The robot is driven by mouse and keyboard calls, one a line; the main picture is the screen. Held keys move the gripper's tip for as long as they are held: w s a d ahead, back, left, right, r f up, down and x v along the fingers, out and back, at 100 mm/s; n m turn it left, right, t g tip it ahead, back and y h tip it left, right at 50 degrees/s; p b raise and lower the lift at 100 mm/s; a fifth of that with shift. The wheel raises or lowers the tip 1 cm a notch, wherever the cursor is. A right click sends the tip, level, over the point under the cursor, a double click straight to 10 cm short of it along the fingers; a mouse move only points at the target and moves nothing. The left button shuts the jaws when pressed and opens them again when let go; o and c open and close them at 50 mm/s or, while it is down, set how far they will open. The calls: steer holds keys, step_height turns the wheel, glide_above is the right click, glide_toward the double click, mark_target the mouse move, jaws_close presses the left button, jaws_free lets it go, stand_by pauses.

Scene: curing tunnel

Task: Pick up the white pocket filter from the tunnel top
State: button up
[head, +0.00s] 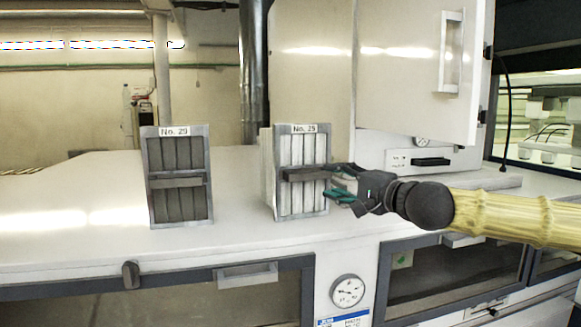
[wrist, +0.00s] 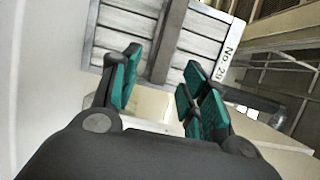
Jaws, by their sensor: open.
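The white pocket filter (head: 296,200) stands upright on the white tunnel top (head: 110,240), with a grey frame, pale pockets, a dark handle bar across its middle and a "No. 29" label. A second filter (head: 178,207) with dark grey pockets and the same label stands to its left. My gripper (head: 338,183) is at the right side of the white filter, near the right end of its handle bar. In the wrist view the green-padded fingers (wrist: 160,90) are apart, with the white filter (wrist: 125,28) and its bar beyond them. Whether the fingers touch the bar is unclear.
A large white cabinet (head: 312,60) with an open door (head: 415,75) stands behind and to the right. A metal pipe (head: 253,75) rises behind the filters. A gauge (head: 347,291) and a handle (head: 247,273) are on the front face. The top between the two filters is clear.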

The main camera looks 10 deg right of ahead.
mark_target(320, 175)
steer(key=shift+w+a, duration=0.3)
steer(key=shift+w, duration=0.3)
steer(key=shift+p+x, duration=0.6)
steer(key=shift+x, duration=2)
steer(key=shift+a+r, duration=0.1)
steer(key=shift+a, duration=0.1)
steer(key=shift+s, duration=0.1)
steer(key=shift+c, duration=0.2)
steer(key=shift+r, duration=0.1)
jaws_close()
